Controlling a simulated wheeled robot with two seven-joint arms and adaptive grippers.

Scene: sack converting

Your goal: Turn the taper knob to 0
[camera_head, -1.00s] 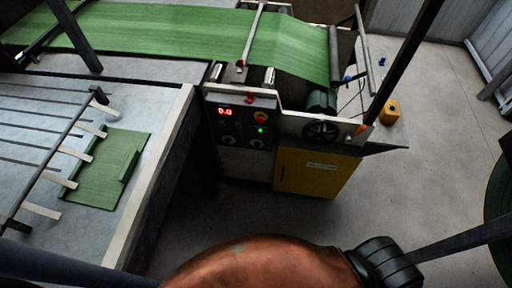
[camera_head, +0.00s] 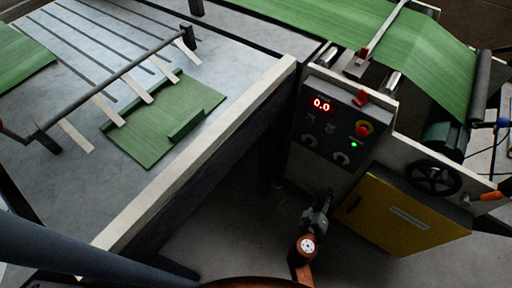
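The dark control panel (camera_head: 337,125) faces me on the machine's front. Its red display (camera_head: 321,104) reads 0.0. My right gripper (camera_head: 325,203) is just below the panel, apart from both knobs. Its fingers are small and dark, and I cannot tell if they are open. My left gripper is not in view.
A red stop button (camera_head: 363,129) and a green light (camera_head: 353,144) are right of the knobs. A yellow cabinet (camera_head: 405,217) stands below, with a black handwheel (camera_head: 433,178) at right. The pale table edge (camera_head: 200,156) runs along the left. Open floor lies below.

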